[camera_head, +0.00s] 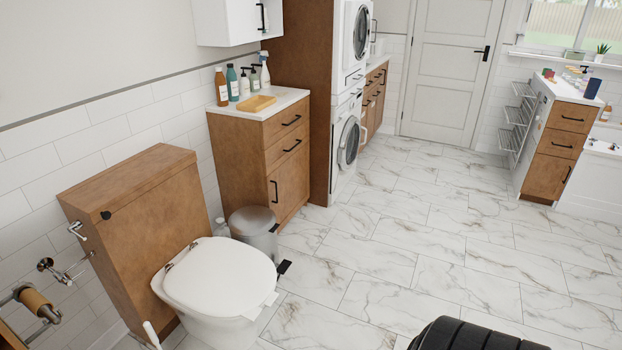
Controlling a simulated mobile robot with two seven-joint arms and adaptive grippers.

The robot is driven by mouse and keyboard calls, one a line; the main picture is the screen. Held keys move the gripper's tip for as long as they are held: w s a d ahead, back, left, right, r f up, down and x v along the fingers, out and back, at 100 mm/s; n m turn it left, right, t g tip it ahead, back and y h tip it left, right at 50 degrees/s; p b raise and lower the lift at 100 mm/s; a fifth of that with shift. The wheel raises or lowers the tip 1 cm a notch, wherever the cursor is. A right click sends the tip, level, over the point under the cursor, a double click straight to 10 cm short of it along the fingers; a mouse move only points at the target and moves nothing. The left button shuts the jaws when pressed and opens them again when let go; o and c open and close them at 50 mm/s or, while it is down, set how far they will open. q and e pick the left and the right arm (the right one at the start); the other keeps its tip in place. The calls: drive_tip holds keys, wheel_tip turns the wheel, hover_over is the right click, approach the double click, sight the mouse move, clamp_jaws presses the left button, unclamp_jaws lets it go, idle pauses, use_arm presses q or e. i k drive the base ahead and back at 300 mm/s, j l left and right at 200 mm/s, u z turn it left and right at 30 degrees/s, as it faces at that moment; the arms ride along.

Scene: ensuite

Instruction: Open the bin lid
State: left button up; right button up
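The bin (262,243) is a small grey metal pedal bin on the tiled floor, between the toilet and the wooden cabinet. Its rounded lid (251,220) appears shut. A black pedal (284,267) sticks out at its base toward the open floor. The toilet seat hides the lower left part of the bin. Neither of my grippers is in view.
The white toilet (215,280) stands close in front of the bin, its lid down. The wooden cabinet (262,160), with bottles on top, is right behind the bin. The marble-tiled floor (420,240) to the right is clear.

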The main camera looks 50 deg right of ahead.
sight(254, 220)
drive_tip(key=z, duration=1.35)
drive_tip(key=i+l, duration=0.15)
drive_tip(key=i+z, duration=0.05)
drive_tip(key=i, duration=0.05)
